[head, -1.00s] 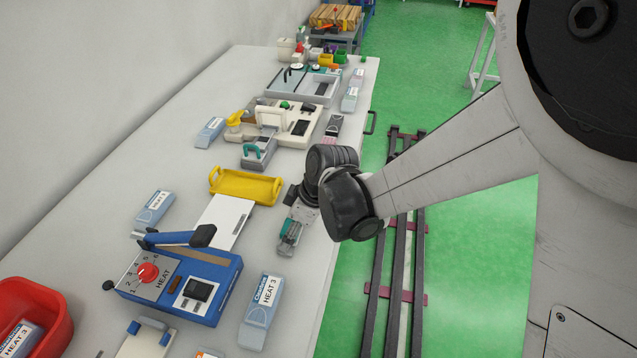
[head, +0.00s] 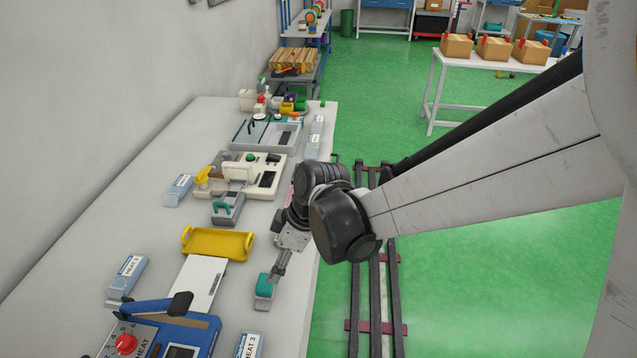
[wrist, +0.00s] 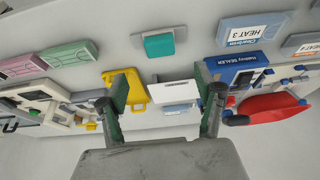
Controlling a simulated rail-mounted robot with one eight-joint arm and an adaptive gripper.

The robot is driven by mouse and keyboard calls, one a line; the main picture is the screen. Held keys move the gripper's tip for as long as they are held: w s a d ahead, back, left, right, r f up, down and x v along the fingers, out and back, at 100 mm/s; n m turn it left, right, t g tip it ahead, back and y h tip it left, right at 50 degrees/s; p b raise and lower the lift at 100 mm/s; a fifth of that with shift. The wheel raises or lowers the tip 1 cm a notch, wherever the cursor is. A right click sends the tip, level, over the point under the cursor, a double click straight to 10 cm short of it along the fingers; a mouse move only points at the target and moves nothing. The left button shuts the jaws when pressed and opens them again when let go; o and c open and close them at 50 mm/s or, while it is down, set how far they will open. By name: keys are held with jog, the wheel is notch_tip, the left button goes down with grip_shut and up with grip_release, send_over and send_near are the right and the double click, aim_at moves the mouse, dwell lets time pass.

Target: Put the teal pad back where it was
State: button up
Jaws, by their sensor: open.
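The teal pad (head: 264,284) lies on a small grey block (head: 263,303) near the table's right edge, to the right of the white board. In the wrist view the teal pad (wrist: 159,45) lies on its grey block (wrist: 180,39) in the upper middle. My gripper (head: 277,275) is beside and above the pad in the head view. In the wrist view my gripper (wrist: 162,95) has its two fingers wide apart with nothing held between them. The pad shows beyond the fingertips, apart from them.
A yellow tray (head: 218,243) and white board (head: 200,270) lie to the left. The blue heat sealer (head: 180,335) is in front. A grey block with a teal handle (head: 228,208) stands further back. HEAT 3 box (head: 249,346) is nearby. Bare table lies around the pad.

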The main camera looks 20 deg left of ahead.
jog(key=shift+d+r, duration=0.1)
jog(key=shift+r, duration=0.1)
jog(key=w+d+r+m+t, duration=0.1)
jog(key=d+r+m, duration=0.25)
jog(key=d, duration=0.35)
jog(key=w+d+r+m+t+h, duration=0.1)
jog(key=d+r+m+t, duration=0.2)
jog(key=d, duration=0.4)
jog(key=w+d+r+m, duration=0.1)
jog(key=d+r+m, duration=0.2)
jog(key=d+r, duration=0.35)
jog(key=s+d+r+m+t+h, duration=0.1)
jog(key=s+d+m, duration=0.1)
jog(key=d, duration=0.5)
jog(key=s+d+m+t+h, duration=0.1)
jog(key=s+d+m, duration=0.2)
jog(key=d+m, duration=0.2)
jog(key=s+d+r+m+t+h, duration=0.1)
jog(key=s+d+m+t, duration=0.1)
jog(key=d, duration=0.7)
jog(key=shift+s+d+r+m+h, duration=0.35)
jog(key=shift+s+m, duration=0.1)
jog(key=shift+m, duration=0.3)
notch_tip(320, 180, down, 4)
jog(key=b, duration=0.4)
